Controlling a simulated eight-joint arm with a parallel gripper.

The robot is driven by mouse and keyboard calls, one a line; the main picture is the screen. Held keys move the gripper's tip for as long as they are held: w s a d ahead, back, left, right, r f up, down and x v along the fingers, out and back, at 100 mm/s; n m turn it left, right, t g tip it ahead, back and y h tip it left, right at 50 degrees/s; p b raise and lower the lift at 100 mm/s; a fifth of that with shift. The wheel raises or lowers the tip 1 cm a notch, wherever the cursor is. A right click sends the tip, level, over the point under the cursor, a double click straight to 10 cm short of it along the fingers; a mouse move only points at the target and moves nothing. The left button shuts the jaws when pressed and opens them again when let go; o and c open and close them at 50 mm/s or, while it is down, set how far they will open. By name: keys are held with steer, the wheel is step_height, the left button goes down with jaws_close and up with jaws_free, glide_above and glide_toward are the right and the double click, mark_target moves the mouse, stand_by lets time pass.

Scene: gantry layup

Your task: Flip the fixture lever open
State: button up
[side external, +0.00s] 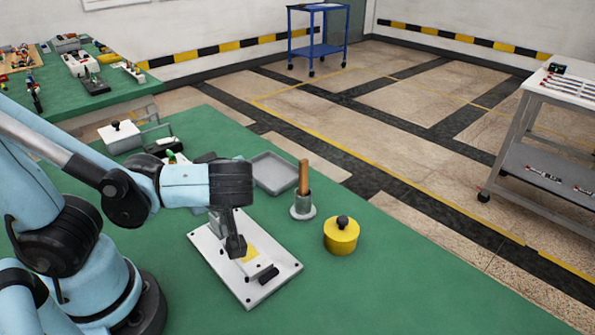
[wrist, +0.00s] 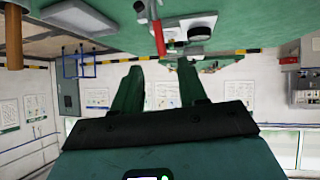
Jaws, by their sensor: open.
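The fixture is a white plate (side external: 212,254) on the green table in the side view, with a yellow patch (side external: 250,254) and a short black bar (side external: 268,274) on it. My gripper (side external: 236,248) is low over the plate, and hides part of it. In the wrist view a red handle on a metal link (wrist: 158,38) shows beyond and between my fingers; it looks like the fixture lever. In the side view I cannot make this red handle out. My gripper (wrist: 160,68) is open, its two dark green fingers apart with nothing between the tips.
A yellow lidded pot (side external: 342,240) and a metal cup (side external: 303,208) with a brown wooden handle (side external: 304,177) stand right of the plate. A grey tray (side external: 274,174) and a white box (side external: 120,138) lie behind. The table's front right is clear.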

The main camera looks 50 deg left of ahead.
steer(key=shift+v, duration=1.4)
steer(key=w+a+r+n+g+h, duration=0.2)
steer(key=w+a+n+g+h, duration=0.1)
steer(key=w+a+g+h, duration=0.3)
steer(key=shift+t, duration=0.7)
steer(key=shift+s+a+r+x, duration=0.1)
steer(key=shift+s+a+x, duration=0.1)
steer(key=shift+x, duration=1.85)
steer(key=shift+s+a+r+x, duration=0.1)
steer(key=shift+s+a+x, duration=0.05)
steer(key=shift+x, duration=1.9)
steer(key=shift+s+a+r+x, duration=0.1)
steer(key=shift+s+a+x, duration=0.1)
steer(key=shift+x, duration=1.85)
steer(key=shift+d, duration=0.1)
jaws_close()
